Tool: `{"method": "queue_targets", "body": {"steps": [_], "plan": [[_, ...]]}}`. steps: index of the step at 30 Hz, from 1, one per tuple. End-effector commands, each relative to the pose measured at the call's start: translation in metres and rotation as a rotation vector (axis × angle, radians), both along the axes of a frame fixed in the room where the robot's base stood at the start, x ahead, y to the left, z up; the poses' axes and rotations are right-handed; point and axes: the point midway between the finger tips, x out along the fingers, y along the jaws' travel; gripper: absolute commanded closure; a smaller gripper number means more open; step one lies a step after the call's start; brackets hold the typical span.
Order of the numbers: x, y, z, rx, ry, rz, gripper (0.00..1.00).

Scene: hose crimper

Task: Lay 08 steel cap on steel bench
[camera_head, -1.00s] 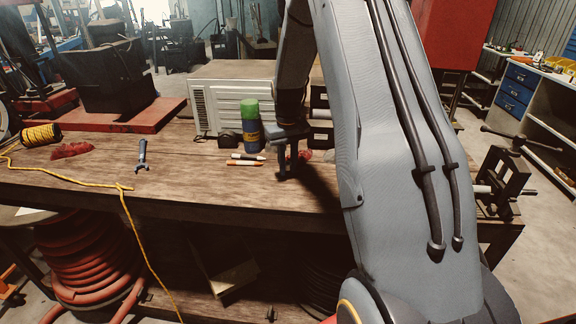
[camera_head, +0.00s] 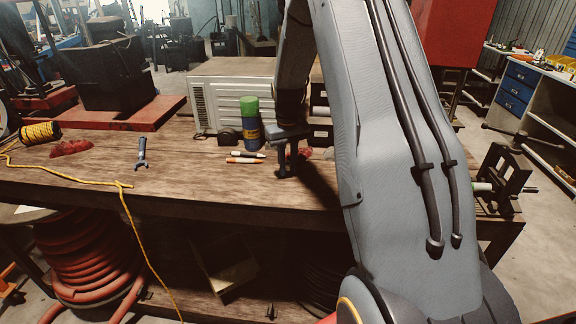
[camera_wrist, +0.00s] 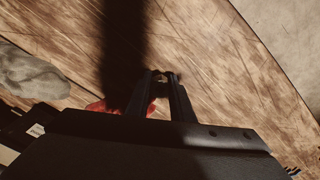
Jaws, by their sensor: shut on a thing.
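My gripper (camera_head: 286,174) points down over the wooden bench (camera_head: 200,178), near its middle. In the wrist view its two dark fingers (camera_wrist: 164,76) are closed around a small dark ring-like piece (camera_wrist: 163,73), which may be the steel cap; its marking cannot be read. The piece is too small to make out in the head view. The fingertips are close to the wood, but I cannot tell whether the piece touches it. No bench with a clear steel top is identifiable; a light grey bench with blue drawers (camera_head: 514,90) stands at the far right.
A red cloth (camera_wrist: 97,105) is close by, and a grey rag (camera_wrist: 32,75) shows in the wrist view. A clamp-like device (camera_head: 500,178) is on the right. Bare wood lies left of the markers.

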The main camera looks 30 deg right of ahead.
Motion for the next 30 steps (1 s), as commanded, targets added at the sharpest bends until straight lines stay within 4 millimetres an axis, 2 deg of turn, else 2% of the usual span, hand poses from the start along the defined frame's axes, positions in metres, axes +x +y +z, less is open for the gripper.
{"method": "queue_targets", "body": {"steps": [30], "plan": [[0.000, 0.000, -0.011, 0.000, 0.001, 0.000, 1.00]]}}
